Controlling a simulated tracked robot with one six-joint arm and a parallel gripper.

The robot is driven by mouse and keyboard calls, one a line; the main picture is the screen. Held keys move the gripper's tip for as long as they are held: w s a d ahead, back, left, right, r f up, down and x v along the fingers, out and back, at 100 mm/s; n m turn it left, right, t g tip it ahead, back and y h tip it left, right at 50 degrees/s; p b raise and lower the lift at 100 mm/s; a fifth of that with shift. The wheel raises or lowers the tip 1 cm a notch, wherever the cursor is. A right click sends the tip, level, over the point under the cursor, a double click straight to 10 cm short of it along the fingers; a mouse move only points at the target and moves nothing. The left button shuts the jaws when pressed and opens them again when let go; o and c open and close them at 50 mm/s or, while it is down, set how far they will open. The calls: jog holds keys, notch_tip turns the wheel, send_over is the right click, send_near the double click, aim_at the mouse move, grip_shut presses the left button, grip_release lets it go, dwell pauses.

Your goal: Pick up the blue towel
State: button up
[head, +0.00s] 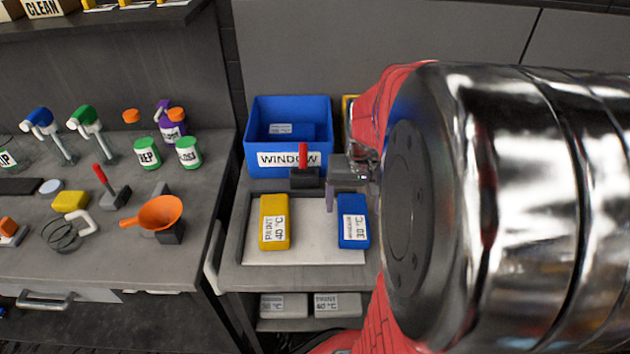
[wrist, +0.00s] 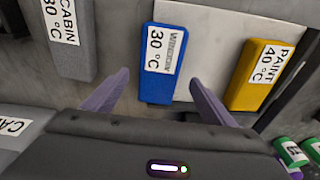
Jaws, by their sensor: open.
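The blue towel (head: 353,222) is a folded block with a white label reading 30 °C. It lies at the right end of a light tray on the grey cart, and in the wrist view (wrist: 160,66) it is at the middle. My gripper (wrist: 160,84) is open, with one purple finger on each side of the towel's near end in that view. Whether the fingers are at the towel's height or above it is not clear.
A yellow towel (head: 275,222) labelled PAINT lies on the same tray (head: 312,248). A blue WINDOW bin (head: 288,170) stands behind, with a red-handled tool (head: 303,165) in front. A grey CABIN block (wrist: 70,38) lies beside the blue towel. A bench with bottles and an orange funnel (head: 158,213) stands left.

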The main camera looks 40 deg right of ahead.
aim_at(353, 214)
jog(key=shift+w+d+f, duration=0.1)
jog(key=shift+f, duration=1.15)
jog(key=shift+w+d+f, duration=0.1)
jog(key=shift+f, duration=1.1)
jog(key=shift+c, duration=0.7)
jog(key=c, duration=1.1)
jog(key=shift+r, duration=0.15)
notch_tip(353, 214, up, 10)
jog(key=shift+f, duration=0.1)
